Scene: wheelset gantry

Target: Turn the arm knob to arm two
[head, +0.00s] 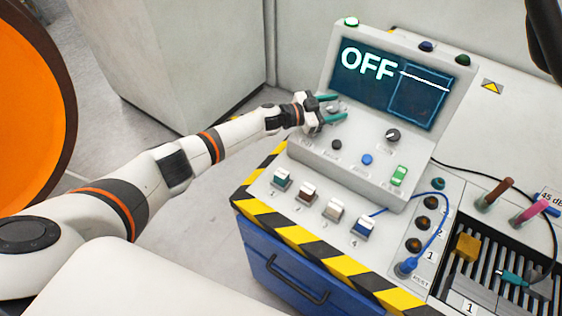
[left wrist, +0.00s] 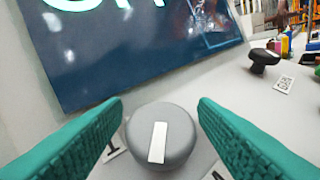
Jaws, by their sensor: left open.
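The console (head: 345,165) stands on the bench, and its screen (head: 392,82) reads OFF. My left gripper (head: 328,109) is over the left of the console's sloped panel, its green fingers open. In the left wrist view, a round grey knob (left wrist: 162,137) with a white pointer bar lies between the open fingers, with a gap on each side. Its bar stands nearly upright in that view. Labels beside the knob are partly hidden by the fingers. In the head view the gripper covers the knob. My right gripper is not in view.
A black knob (head: 392,135), a blue button (head: 367,159) and a green switch (head: 399,175) share the panel. Several numbered switches (head: 333,209) line the bench front. A blue cable (head: 446,222) loops on the right. A striped edge (head: 300,239) borders the bench.

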